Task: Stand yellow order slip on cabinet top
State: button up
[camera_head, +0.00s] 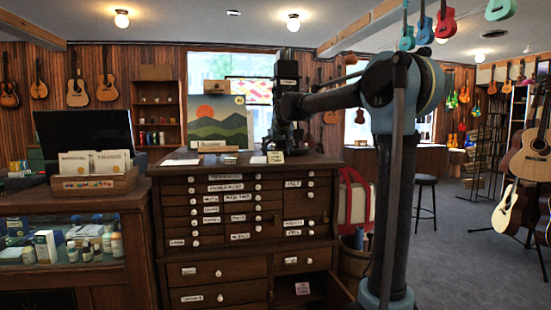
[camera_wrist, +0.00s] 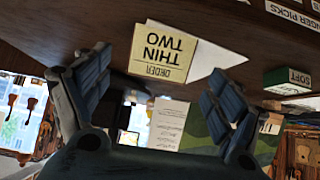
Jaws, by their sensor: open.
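The yellow order slip (camera_head: 275,157) shows on the dark wooden cabinet top (camera_head: 310,160), near its back-to-front middle, with its face towards the head camera. In the wrist view, which is upside down, the slip (camera_wrist: 163,52) reads "ORDER THIN TWO" and a white sheet lies beside it. My gripper (camera_head: 287,140) is just above and behind the slip in the head view. In the wrist view my gripper (camera_wrist: 160,78) has its fingers wide apart, one on each side of the slip, with visible gaps. I cannot tell how firmly the slip stands.
A landscape picture (camera_head: 218,122) stands at the back of the cabinet. A small green box marked "SOFT" (camera_wrist: 288,80) is on the top near the slip. A card tray (camera_head: 95,183) sits on the counter at left. A lower right drawer (camera_head: 340,292) is pulled out.

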jog(key=v, duration=0.7)
jog(key=s+d+f+m+g+h, duration=0.2)
jog(key=s+d+f+g, duration=0.1)
jog(key=s+d+f, duration=1.65)
jog(key=s+d+f+g, duration=0.1)
jog(key=s+d+f, duration=0.1)
jog(key=s+f, duration=0.8)
jog(key=s+d+f+m+g, duration=0.1)
jog(key=s+d+f+g, duration=0.1)
jog(key=s+f, duration=0.9)
jog(key=s+d, duration=0.1)
jog(key=s, duration=0.3)
jog(key=shift+s+d, duration=0.25)
jog(key=shift+d, duration=0.1)
jog(key=shift+f, duration=0.15)
